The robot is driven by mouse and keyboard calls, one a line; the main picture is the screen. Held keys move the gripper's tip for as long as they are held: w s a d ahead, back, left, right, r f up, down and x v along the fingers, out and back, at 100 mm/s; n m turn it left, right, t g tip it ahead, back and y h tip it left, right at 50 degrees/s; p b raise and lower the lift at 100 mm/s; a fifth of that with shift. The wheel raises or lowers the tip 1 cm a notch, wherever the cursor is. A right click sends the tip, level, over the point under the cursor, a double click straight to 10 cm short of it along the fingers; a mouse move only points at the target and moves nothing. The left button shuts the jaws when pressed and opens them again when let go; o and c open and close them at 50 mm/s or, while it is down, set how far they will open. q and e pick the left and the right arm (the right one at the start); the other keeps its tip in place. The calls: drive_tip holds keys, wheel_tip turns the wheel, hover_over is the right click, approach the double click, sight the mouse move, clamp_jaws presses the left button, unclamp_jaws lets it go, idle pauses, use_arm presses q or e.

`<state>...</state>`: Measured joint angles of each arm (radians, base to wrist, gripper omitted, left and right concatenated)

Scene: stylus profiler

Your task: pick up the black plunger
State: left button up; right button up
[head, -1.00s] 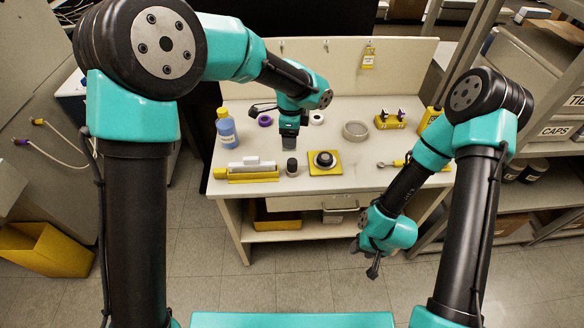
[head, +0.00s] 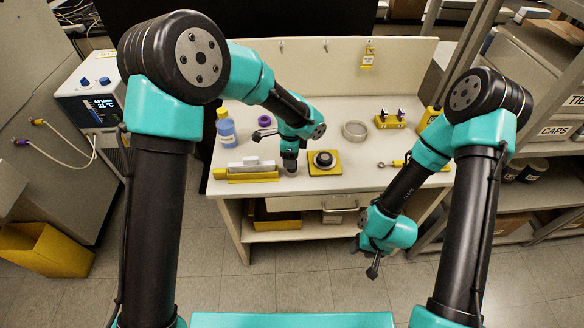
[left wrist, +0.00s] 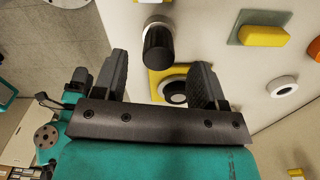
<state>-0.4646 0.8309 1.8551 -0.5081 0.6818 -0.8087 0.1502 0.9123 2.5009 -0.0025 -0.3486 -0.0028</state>
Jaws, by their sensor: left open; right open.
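The black plunger (head: 291,171) stands upright on the workbench, mostly covered by my left gripper in the head view. In the left wrist view the black plunger (left wrist: 158,44) shows as a dark cylinder with a pale end, in the gap between the fingers. My left gripper (head: 290,160) is open, pointing down just above it; I see no finger closed on it. Both fingers of the left gripper (left wrist: 158,68) show apart. My right gripper (head: 373,268) is open and empty, low in front of the bench.
A yellow plate (head: 313,171) with a round black-topped part sits right beside the plunger. A yellow-based white block (head: 250,172) lies to its left. A blue bottle (head: 227,131), a metal ring (head: 355,130) and a yellow holder (head: 390,122) stand farther back.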

use_arm(q)
wheel_tip(320, 180, down, 5)
drive_tip(key=shift+d+r, duration=0.1)
idle(0.6)
drive_tip(key=c, duration=1.2)
